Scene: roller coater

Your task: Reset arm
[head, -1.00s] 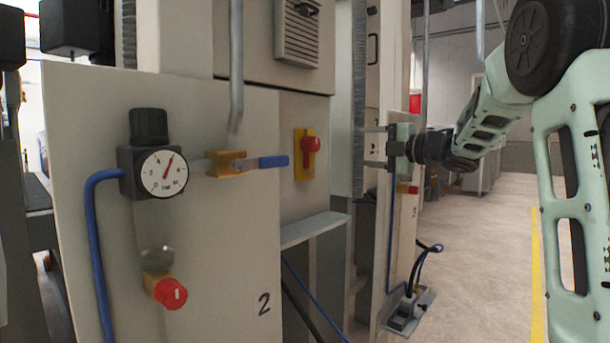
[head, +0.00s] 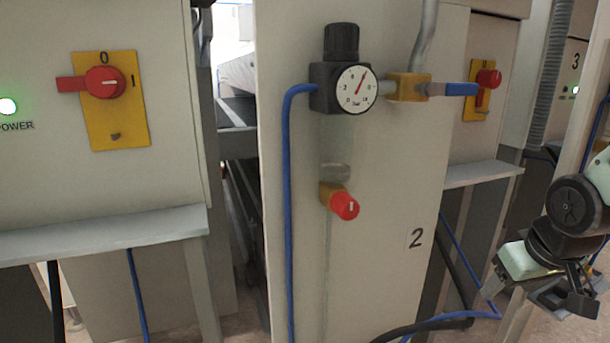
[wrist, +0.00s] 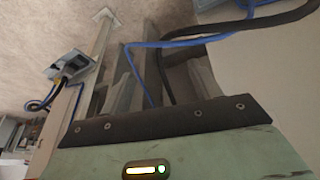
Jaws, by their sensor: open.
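My gripper (head: 500,285) is at the lower right of the head view, bent downward beside the support frame right of panel 2. In the wrist view my gripper (wrist: 163,65) shows two grey fingers spread apart with nothing held between them. A blue hose (wrist: 150,85) and a black cable (wrist: 168,75) appear behind the gap. Whether the fingers touch anything is not clear.
Panel 2 (head: 385,160) carries a pressure gauge (head: 357,89), a blue-handled valve (head: 450,89) and a red knob (head: 344,206). A red switch (head: 103,82) on a yellow plate is left, beside a lit green lamp (head: 8,106). Floor (wrist: 60,25) shows.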

